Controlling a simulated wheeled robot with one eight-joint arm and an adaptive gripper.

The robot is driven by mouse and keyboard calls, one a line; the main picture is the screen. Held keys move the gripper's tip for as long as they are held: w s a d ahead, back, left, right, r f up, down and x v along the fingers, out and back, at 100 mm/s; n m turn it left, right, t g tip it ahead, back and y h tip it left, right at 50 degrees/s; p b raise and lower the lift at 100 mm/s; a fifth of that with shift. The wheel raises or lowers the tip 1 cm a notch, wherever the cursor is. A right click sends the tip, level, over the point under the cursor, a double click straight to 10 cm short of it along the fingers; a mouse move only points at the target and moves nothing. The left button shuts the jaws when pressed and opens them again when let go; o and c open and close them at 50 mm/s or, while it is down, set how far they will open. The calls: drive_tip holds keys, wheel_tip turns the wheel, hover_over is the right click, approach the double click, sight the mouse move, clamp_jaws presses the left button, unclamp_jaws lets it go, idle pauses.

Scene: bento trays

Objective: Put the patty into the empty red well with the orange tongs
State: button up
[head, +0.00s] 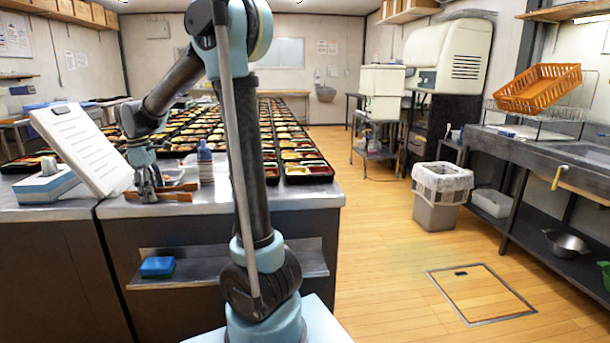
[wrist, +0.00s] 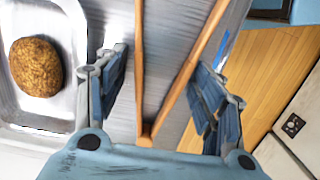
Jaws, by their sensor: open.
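The orange tongs (wrist: 139,70) lie on the metal counter, spread in a V with their joint toward my palm. They also show in the head view (head: 178,188). My gripper (wrist: 163,68) is open, one finger on each side of the tongs, and nothing is clamped. In the head view my gripper (head: 150,193) is low over the counter's front edge. The brown patty (wrist: 36,66) lies in a pale metal tray (wrist: 62,113) left of my gripper; I cannot make it out in the head view. Bento trays (head: 310,178) fill the counter; I cannot single out the empty red well.
A tilted white sheet or board (head: 84,148) and a tissue box (head: 46,184) are to the left. A blue sponge (head: 157,266) lies on the shelf below. The floor to the right is clear near the counter.

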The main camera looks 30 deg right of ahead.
drive_tip(key=c, duration=0.8)
drive_tip(key=shift+r, duration=0.15)
drive_tip(key=shift+r, duration=5.9)
